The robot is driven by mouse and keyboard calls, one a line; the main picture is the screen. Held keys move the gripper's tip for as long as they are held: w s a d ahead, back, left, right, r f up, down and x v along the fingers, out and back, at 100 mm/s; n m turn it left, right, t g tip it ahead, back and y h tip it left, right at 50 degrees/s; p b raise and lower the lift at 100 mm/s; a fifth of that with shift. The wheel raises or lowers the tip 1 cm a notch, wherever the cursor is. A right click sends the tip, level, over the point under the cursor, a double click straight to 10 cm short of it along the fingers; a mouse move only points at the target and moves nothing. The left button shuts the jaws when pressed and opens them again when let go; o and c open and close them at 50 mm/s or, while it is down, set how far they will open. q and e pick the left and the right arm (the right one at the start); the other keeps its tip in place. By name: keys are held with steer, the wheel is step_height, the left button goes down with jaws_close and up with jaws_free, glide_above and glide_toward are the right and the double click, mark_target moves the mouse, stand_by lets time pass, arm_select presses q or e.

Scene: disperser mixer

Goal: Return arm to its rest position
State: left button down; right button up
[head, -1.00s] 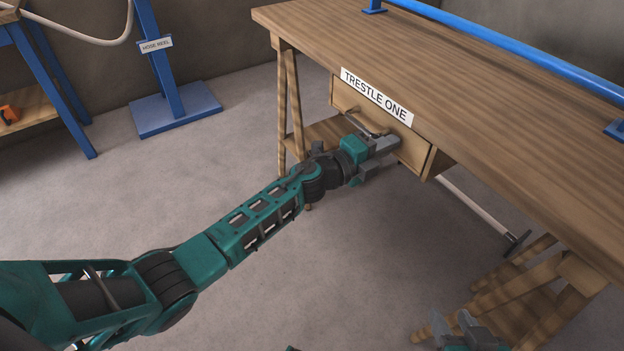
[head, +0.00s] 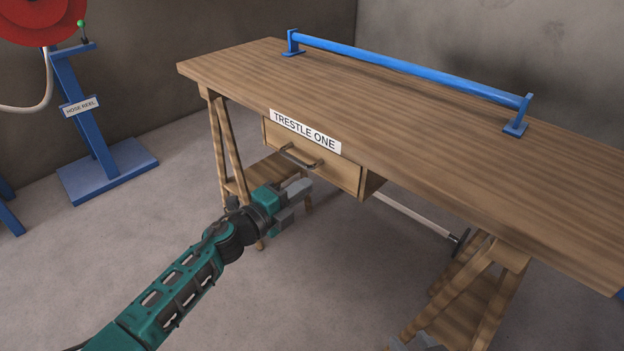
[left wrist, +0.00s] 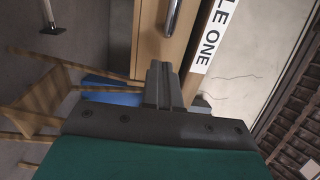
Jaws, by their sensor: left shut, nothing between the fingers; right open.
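My left arm reaches in from the lower left of the head view. Its left gripper (head: 300,196) is in front of and below the drawer (head: 340,173) under the table top, apart from the drawer's metal handle (head: 303,157). In the left wrist view the left gripper's fingers (left wrist: 159,82) are together with nothing between them. The handle (left wrist: 171,18) shows beyond their tips. My right gripper (head: 415,344) shows only in part at the bottom edge of the head view, open.
The wooden table (head: 420,130) carries a "TRESTLE ONE" label (head: 305,131) and a blue rail (head: 410,70). Trestle legs (head: 480,290) stand at the lower right. A blue hose reel stand (head: 85,130) is at the left. The floor between stand and table is clear.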

arm_select(q)
steer(key=s+a+f+n+g+y, duration=0.1)
steer(key=s+a+f+n+y, duration=0.15)
steer(key=s+n, duration=0.6)
steer(key=s+a+f+n+g+y, duration=0.1)
steer(key=s+a+f+n+y, duration=0.2)
steer(key=s+n, duration=0.5)
steer(key=s+a+f+n+g+y, duration=0.1)
steer(key=s+a+f+n+y, duration=0.2)
steer(key=s+n, duration=0.55)
step_height(320, 180, up, 11)
steer(key=s+a+m+p, duration=0.1)
steer(key=s+m+p, duration=0.1)
steer(key=p, duration=1.5)
steer(key=shift+s+a+f, duration=0.2)
steer(key=shift+s+a, duration=0.05)
steer(key=shift+a, duration=0.15)
arm_select(e)
steer(key=s+d+r+h, duration=0.1)
steer(key=d+r, duration=0.3)
steer(key=r, duration=0.8)
arm_select(q)
steer(key=shift+y, duration=0.25)
arm_select(e)
steer(key=shift+a+r, duration=0.1)
arm_select(q)
steer(key=shift+w+d, duration=0.1)
steer(key=shift+d, duration=0.05)
arm_select(e)
steer(key=shift+s, duration=0.15)
